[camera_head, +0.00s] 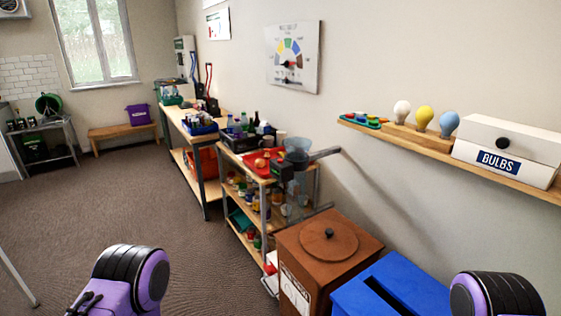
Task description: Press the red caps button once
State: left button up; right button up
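I cannot single out a red caps button in the head view. A red tray (257,168) with small items lies on top of the near shelf unit, beside a dark device with a clear funnel (298,151). A small teal tray (374,125) with several coloured pieces, some red, sits at the left end of the wall shelf. Purple and black parts of my arms show at the bottom left and bottom right. Neither gripper's fingertips can be seen.
A brown box with a round lid (316,242) and a blue bin (345,299) stand in front, below the wall shelf (440,150). That shelf holds several bulbs and a white BULBS box (503,165). The carpet (130,205) at left is largely clear.

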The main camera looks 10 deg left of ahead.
pick_arm(q)
grip_shut()
dwell(1.5)
